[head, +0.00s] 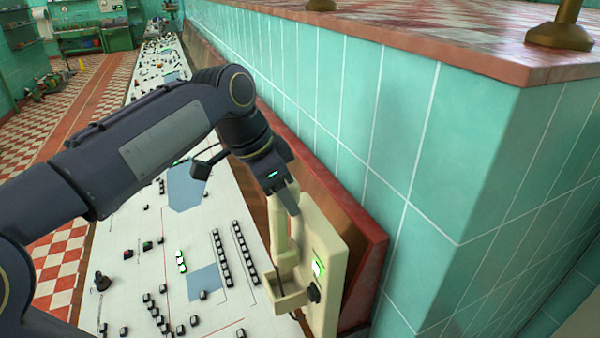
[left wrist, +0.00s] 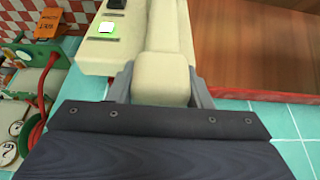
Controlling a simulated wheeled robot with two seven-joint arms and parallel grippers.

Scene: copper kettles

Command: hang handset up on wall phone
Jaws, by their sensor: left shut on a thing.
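The cream wall phone (head: 322,275) is mounted on the side of a wooden panel, with a green-lit button and a dark knob on its face. A cream cradle (head: 287,299) juts from its lower part. The cream handset (head: 278,228) stands roughly upright along the phone, its lower end near the cradle; whether it is seated I cannot tell. My left gripper (head: 284,200) is shut on the upper part of the handset. In the left wrist view the fingers sit on both sides of the handset (left wrist: 163,80), and the phone body (left wrist: 95,55) lies close beside it. My right gripper is out of view.
A long white console (head: 140,230) with many black buttons runs below and left of the phone. A red-edged wooden panel (head: 368,275) and a teal tiled wall (head: 400,130) are close on the right. A red-and-white checked floor (head: 100,90) lies to the left.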

